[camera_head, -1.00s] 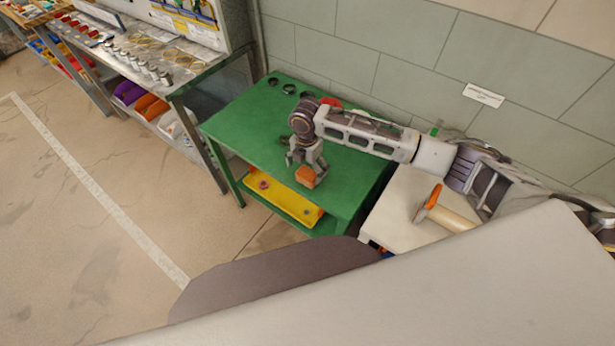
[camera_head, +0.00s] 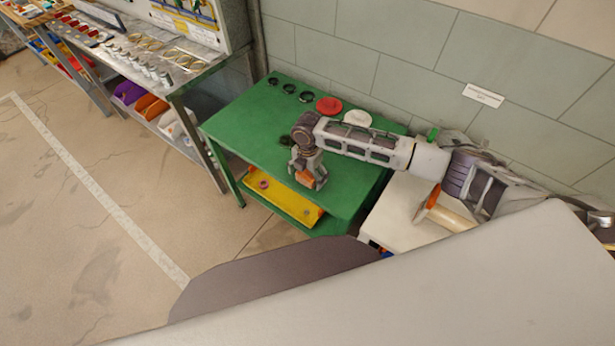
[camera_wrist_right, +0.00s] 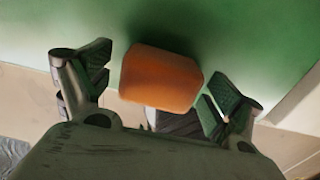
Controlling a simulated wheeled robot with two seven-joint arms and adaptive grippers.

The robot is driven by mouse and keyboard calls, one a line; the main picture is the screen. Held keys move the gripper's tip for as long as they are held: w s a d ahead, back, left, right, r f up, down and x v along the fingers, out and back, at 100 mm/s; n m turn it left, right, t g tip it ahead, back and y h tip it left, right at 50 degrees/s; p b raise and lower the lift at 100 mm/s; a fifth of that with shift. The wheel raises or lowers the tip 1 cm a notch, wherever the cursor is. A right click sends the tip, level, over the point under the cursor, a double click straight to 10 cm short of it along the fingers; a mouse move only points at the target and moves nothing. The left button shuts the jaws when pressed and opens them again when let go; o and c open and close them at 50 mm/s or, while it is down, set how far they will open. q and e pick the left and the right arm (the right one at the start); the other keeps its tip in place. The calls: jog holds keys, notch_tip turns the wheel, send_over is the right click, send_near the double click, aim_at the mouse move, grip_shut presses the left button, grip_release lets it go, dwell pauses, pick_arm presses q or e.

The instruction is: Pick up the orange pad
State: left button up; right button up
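The orange pad (camera_head: 304,178) is a small block at the front edge of the green table (camera_head: 245,130). In the right wrist view the pad (camera_wrist_right: 161,78) lies on the green surface, between and just beyond the fingertips. My right gripper (camera_head: 308,180) is over the pad and partly hides it in the head view. In the right wrist view its fingers (camera_wrist_right: 160,85) are spread wide, one on each side, with gaps to the pad. My left gripper is not in view.
A red disc (camera_head: 329,105), a white disc (camera_head: 357,119) and several black rings (camera_head: 289,88) lie at the table's back. A yellow tray (camera_head: 285,196) is on the lower shelf. A pale table (camera_head: 397,215) on the right holds an orange-and-tan item (camera_head: 450,213).

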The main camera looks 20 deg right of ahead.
aim_at(308, 173)
jog(key=c, duration=0.9)
jog(key=shift+r, duration=5)
jog(key=shift+o, duration=0.8)
jog(key=shift+c, duration=1)
